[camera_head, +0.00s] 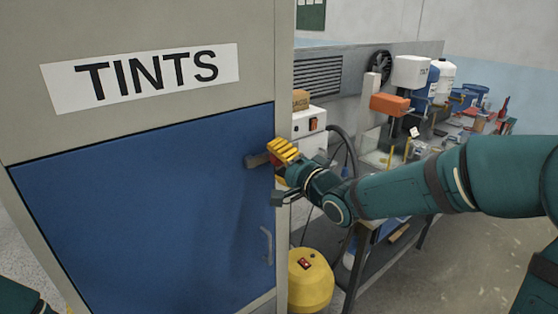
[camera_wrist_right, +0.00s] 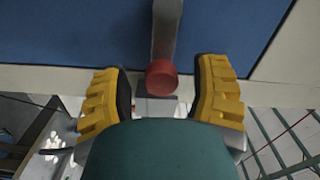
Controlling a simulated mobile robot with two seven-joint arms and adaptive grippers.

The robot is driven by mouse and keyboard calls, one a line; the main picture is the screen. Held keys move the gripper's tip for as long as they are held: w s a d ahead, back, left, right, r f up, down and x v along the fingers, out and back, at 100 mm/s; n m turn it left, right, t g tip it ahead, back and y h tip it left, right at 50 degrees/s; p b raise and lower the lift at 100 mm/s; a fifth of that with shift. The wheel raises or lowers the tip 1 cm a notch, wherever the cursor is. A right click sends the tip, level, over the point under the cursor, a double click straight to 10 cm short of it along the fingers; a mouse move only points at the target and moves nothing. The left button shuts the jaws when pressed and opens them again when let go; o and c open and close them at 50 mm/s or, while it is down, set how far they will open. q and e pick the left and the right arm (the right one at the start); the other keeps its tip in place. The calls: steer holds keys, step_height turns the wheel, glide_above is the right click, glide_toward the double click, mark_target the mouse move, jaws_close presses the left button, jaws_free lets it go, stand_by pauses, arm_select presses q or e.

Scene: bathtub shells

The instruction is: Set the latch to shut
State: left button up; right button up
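The latch is a grey metal bar (camera_head: 257,160) on the blue door (camera_head: 130,220) of the cabinet marked TINTS. The bar lies roughly level and reaches the door's right edge. In the right wrist view the latch bar (camera_wrist_right: 166,30) runs from the door to a round red knob (camera_wrist_right: 161,77) over the pale frame. My right gripper (camera_head: 281,158) is at the knob and hides part of it in the head view. In the right wrist view its yellow-padded fingers (camera_wrist_right: 162,78) are apart, one on each side of the knob, with gaps. My left gripper is out of view.
A grey door handle (camera_head: 267,245) sits lower on the door. Right of the cabinet are a white box (camera_head: 312,125), a yellow canister (camera_head: 310,280) and a cluttered workbench (camera_head: 375,155). Open floor (camera_head: 455,260) lies at the lower right.

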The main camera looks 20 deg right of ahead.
steer(key=v, duration=1.2)
stand_by(0.4)
steer(key=w+a+f+n+g+h+b, duration=0.1)
steer(key=a+f+n+g+b, duration=0.15)
steer(key=f, duration=1.25)
steer(key=w+a+f+n+g+h+b, duration=0.1)
steer(key=a+f+g+b, duration=0.25)
steer(key=f, duration=1.15)
steer(key=s+a+f+n+g+b, duration=0.1)
steer(key=s+a+f+n+g, duration=0.1)
steer(key=f, duration=0.6)
steer(key=s+a+f+n+g+b, duration=0.1)
steer(key=s+a+f+n+g, duration=0.1)
steer(key=s+f+g, duration=0.2)
steer(key=s+a+f+n+g+b, duration=0.1)
steer(key=s+a+f+n+g, duration=0.1)
steer(key=s+f, duration=0.5)
step_height(320, 180, down, 5)
steer(key=shift+s+a+r+g, duration=0.1)
steer(key=shift+s+a+g, duration=0.3)
steer(key=shift+a+g, duration=0.1)
